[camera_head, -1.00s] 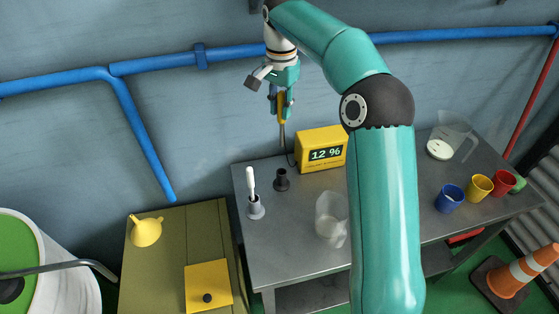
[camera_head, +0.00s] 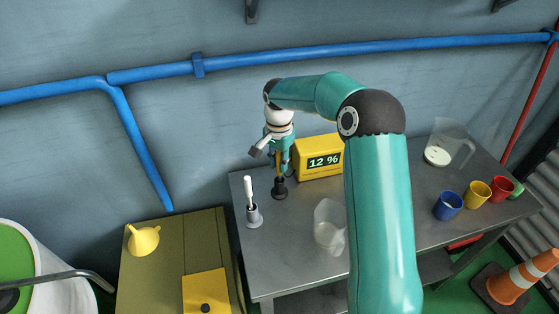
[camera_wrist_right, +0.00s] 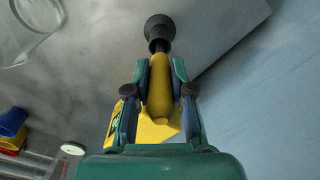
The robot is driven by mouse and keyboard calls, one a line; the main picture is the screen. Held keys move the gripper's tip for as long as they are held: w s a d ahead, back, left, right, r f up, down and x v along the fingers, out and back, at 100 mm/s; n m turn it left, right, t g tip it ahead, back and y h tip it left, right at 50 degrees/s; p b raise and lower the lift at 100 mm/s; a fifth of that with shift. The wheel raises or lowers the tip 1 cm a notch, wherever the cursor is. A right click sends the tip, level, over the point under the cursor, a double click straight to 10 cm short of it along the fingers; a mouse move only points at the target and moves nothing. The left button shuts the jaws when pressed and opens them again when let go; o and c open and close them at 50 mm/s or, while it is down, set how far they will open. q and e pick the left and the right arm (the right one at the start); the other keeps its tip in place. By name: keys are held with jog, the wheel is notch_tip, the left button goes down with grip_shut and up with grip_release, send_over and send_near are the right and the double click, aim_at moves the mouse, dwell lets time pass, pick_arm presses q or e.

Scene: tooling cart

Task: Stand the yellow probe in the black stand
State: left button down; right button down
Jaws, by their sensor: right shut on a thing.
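My right gripper (camera_head: 279,161) is shut on the yellow probe (camera_head: 279,167) and points down over the black stand (camera_head: 279,188). In the right wrist view the probe's yellow handle (camera_wrist_right: 160,90) lies between the two fingers (camera_wrist_right: 158,95). The black stand (camera_wrist_right: 159,28) is directly beyond the handle's far end there. My left gripper is not in view.
A white-handled tool in a grey holder (camera_head: 253,215) is to the left. A clear jug (camera_head: 329,228) stands in front. Several coloured cups, including a blue one (camera_head: 447,206), are at the right.

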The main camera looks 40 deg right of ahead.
jog(key=c, duration=1)
grip_release()
jog(key=shift+f, duration=0.1)
jog(key=shift+s, duration=0.1)
notch_tip(320, 180, up, 12)
jog(key=shift+r, duration=0.1)
